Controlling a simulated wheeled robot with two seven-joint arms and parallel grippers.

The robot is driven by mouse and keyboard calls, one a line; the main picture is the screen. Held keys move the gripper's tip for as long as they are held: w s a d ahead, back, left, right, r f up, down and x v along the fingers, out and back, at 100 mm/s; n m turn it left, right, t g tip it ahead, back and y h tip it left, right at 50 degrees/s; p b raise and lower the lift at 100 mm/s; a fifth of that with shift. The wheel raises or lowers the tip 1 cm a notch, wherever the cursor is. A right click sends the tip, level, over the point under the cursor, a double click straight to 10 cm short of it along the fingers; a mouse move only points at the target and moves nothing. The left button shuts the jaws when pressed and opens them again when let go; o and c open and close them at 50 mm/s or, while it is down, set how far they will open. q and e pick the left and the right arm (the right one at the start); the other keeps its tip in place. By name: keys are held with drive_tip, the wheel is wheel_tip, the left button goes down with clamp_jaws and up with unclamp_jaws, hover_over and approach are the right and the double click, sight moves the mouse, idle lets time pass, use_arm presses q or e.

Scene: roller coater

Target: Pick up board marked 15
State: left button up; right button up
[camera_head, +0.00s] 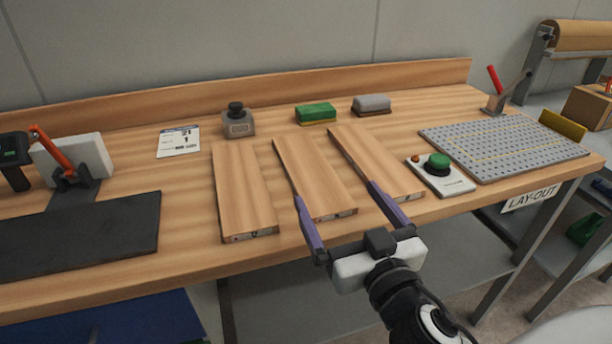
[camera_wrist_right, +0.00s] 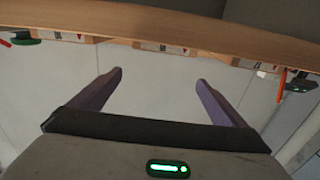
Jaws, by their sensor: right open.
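Three wooden boards lie side by side on the bench: a left board (camera_head: 243,190), a middle board (camera_head: 310,170) and a right board (camera_head: 370,158). Their front ends carry small labels that are too small to read, so I cannot tell which is marked 15. My right gripper (camera_head: 335,193) is open and empty at the bench's front edge, its fingers toward the middle board and the gap beside the right one. In the right wrist view the gripper (camera_wrist_right: 158,76) is open, with the labelled board ends beyond its fingertips. My left gripper is not in view.
The workbench (camera_head: 185,225) also holds a black mat (camera_head: 80,235), a green block (camera_head: 316,113), a grey block (camera_head: 371,104), a grey knobbed block (camera_head: 238,124), a green-button box (camera_head: 440,172) and a perforated metal plate (camera_head: 500,147). Bare wood lies left of the boards.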

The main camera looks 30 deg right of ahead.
sight(325, 195)
wheel_tip(325, 195, down, 4)
drive_tip(key=shift+f+b, duration=0.15)
drive_tip(key=shift+b, duration=0.35)
drive_tip(key=shift+w+d+p, duration=0.1)
drive_tip(key=shift+w+p, duration=0.2)
drive_tip(key=shift+w+d, duration=0.1)
drive_tip(key=shift+w, duration=0.45)
drive_tip(key=shift+w+d, duration=0.1)
drive_tip(key=shift+w, duration=0.2)
drive_tip(key=p+x, duration=0.1)
drive_tip(key=x, duration=0.4)
drive_tip(key=shift+w+p, duration=0.15)
drive_tip(key=shift+p, duration=0.15)
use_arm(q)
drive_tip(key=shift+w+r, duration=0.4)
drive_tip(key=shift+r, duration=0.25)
use_arm(e)
drive_tip(key=shift+c, duration=0.4)
drive_tip(key=c, duration=1.1)
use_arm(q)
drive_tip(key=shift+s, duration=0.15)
use_arm(e)
drive_tip(key=shift+c, duration=0.8)
